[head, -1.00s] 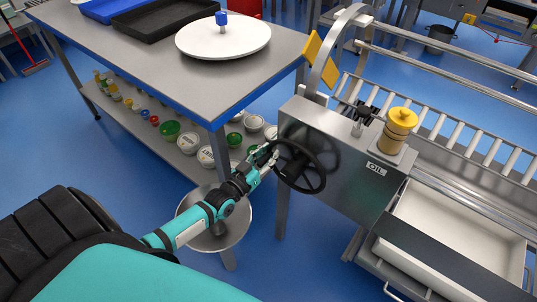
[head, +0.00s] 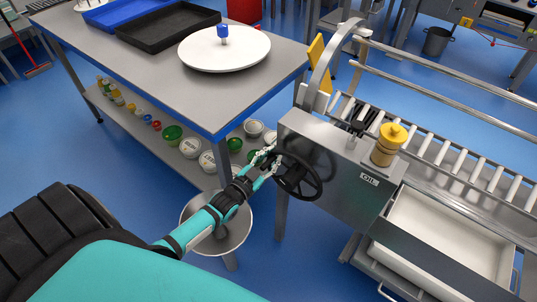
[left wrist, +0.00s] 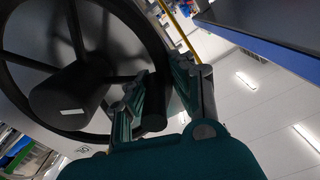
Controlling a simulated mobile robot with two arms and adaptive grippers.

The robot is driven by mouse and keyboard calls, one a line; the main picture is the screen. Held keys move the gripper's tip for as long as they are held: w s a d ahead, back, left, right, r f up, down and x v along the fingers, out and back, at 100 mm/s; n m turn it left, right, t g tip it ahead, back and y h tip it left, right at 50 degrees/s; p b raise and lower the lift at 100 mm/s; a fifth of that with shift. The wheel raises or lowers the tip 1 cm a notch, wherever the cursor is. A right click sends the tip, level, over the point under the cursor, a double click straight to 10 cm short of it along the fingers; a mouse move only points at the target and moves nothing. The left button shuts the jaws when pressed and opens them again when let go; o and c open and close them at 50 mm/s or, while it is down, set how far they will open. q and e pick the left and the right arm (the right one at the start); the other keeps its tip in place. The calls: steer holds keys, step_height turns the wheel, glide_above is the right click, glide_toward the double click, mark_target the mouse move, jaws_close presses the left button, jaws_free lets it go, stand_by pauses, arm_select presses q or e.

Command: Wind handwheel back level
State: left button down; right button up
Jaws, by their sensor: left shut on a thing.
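The black handwheel (head: 318,183) is mounted on the side of the steel box marked OIL (head: 345,178). My left gripper (head: 267,160) is at the wheel's upper left edge. In the left wrist view, the handwheel's hub (left wrist: 68,98), spokes and rim fill the left side. There the left gripper's fingers (left wrist: 156,82) lie on either side of a dark part of the wheel at its rim and are shut on it. My right gripper is not in view.
A steel table (head: 150,75) with trays and a white disc (head: 250,50) stands at left, its corner close to my left arm. A bowl (head: 240,235) is below that arm. A yellow-capped bottle (head: 386,150) stands on the box. A roller conveyor and white tub (head: 440,235) are at right.

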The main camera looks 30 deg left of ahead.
mark_target(279, 156)
arm_select(q)
steer(key=d+r+m+p, duration=0.1)
steer(key=m, duration=0.1)
steer(key=d+r+m+p, duration=0.1)
steer(key=shift+s+d+r+m, duration=0.2)
steer(key=shift+d+m, duration=0.15)
steer(key=shift+m, duration=0.05)
steer(key=d+m, duration=0.1)
steer(key=d+m+p, duration=0.1)
steer(key=m, duration=0.1)
steer(key=d+r+m, duration=0.1)
steer(key=m, duration=0.1)
steer(key=shift+s+d, duration=0.2)
steer(key=shift+s, duration=0.05)
steer(key=shift+s+d+m, duration=0.1)
steer(key=shift+d+m, duration=0.9)
steer(key=shift+m, duration=0.6)
steer(key=c, duration=1.2)
jaws_free()
steer(key=shift+c, duration=0.2)
steer(key=shift+r, duration=0.15)
steer(key=shift+r, duration=0.1)
